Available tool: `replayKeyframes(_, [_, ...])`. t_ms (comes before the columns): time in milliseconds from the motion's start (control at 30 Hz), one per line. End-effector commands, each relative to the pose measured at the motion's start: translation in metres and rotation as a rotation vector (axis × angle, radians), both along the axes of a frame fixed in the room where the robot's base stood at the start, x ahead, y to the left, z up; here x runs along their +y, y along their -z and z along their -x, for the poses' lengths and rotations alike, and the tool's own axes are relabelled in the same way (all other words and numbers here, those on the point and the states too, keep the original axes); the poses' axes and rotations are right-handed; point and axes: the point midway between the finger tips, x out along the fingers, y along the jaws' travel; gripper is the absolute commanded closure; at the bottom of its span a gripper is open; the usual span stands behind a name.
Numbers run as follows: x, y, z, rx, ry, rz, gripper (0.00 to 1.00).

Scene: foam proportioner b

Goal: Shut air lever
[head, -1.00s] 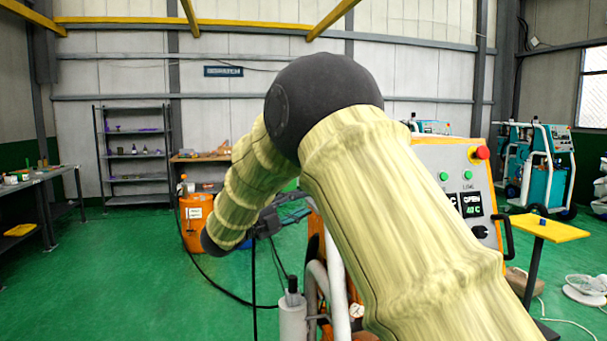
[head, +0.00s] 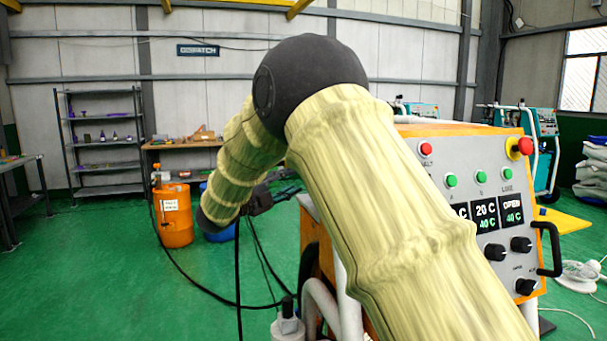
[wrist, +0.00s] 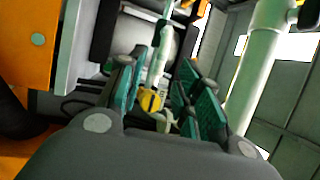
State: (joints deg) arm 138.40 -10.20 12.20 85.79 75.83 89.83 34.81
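The foam machine's control panel (head: 465,165) stands at the right in the head view, partly hidden by my arm. I cannot identify the air lever for certain in either view. In the wrist view a small yellow part (wrist: 150,100) shows beyond and between my fingers, near a pale upright hose or pipe; I cannot tell whether it is the lever. My gripper (wrist: 160,72) is open, its teal-padded fingers apart with nothing held. In the head view the gripper (head: 260,200) is a small dark shape past my forearm, left of the machine.
A white pipe (wrist: 262,70) rises close to the right of my fingers, and an orange panel (wrist: 30,45) stands at the left. An orange drum (head: 174,215) and black cables are on the green floor, left of the machine. Open floor lies at the left.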

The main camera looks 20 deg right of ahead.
Motion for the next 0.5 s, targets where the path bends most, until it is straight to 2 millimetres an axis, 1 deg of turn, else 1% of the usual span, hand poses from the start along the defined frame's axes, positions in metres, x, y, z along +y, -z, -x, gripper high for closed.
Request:
replayKeyframes(33, [-0.008,-0.003,-0.004,0.000,0.001,0.000,0.65])
replayKeyframes(200, [-0.032,-0.008,-0.014,-0.001,0.002,-0.001,0.65])
replayKeyframes(300, [-0.042,-0.010,-0.019,-0.002,0.002,0.000,0.65])
replayKeyframes(500, [-0.054,-0.012,-0.025,-0.001,0.000,0.000,0.65])
